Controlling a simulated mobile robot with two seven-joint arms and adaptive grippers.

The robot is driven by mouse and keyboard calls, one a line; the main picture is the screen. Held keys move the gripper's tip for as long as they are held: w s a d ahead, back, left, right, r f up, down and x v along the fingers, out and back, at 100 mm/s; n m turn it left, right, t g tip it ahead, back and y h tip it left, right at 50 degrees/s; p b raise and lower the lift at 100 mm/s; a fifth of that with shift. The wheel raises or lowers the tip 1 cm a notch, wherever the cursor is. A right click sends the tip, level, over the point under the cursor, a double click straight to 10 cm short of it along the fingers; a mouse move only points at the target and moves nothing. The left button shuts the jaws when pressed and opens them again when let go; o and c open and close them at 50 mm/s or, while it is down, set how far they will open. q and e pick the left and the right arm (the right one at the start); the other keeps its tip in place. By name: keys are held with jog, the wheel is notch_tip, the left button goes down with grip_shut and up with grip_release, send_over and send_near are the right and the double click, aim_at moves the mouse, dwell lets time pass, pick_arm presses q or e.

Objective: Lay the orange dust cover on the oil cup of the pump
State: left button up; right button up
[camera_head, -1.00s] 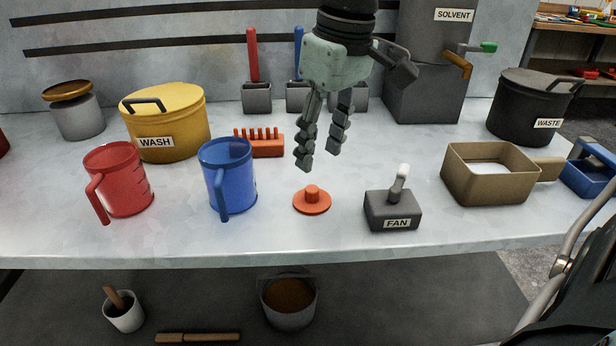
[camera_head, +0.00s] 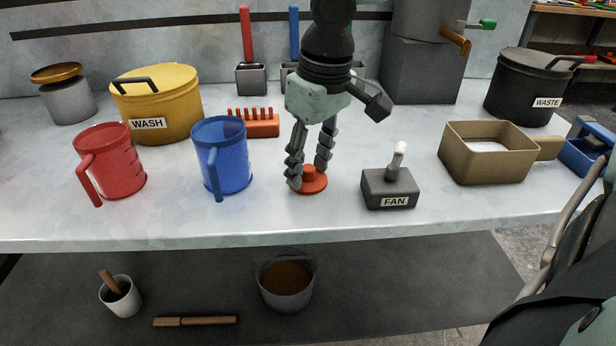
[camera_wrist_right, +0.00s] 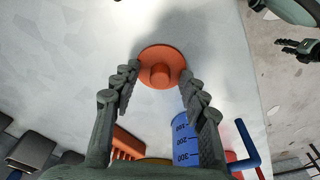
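The orange dust cover (camera_head: 316,186), a round disc with a knob, lies flat on the bench. My right gripper (camera_head: 308,175) points down over it, with one finger at each side of the knob in the head view. In the right wrist view, the cover (camera_wrist_right: 160,68) lies just beyond the spread fingertips of that gripper (camera_wrist_right: 158,80). The fingers are apart and nothing is clamped; I cannot tell whether they touch the disc. What looks like my left gripper (camera_wrist_right: 295,46) shows small at the wrist view's upper right. I cannot make out the pump or its oil cup.
A blue jug (camera_head: 221,160) stands left of the cover and a grey FAN switch box (camera_head: 388,190) right of it. An orange rack (camera_head: 255,124) is behind, a tan box (camera_head: 487,165) farther right. The bench's front edge (camera_head: 300,228) is close, with clear surface before it.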

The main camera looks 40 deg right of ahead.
jog(key=c, duration=0.8)
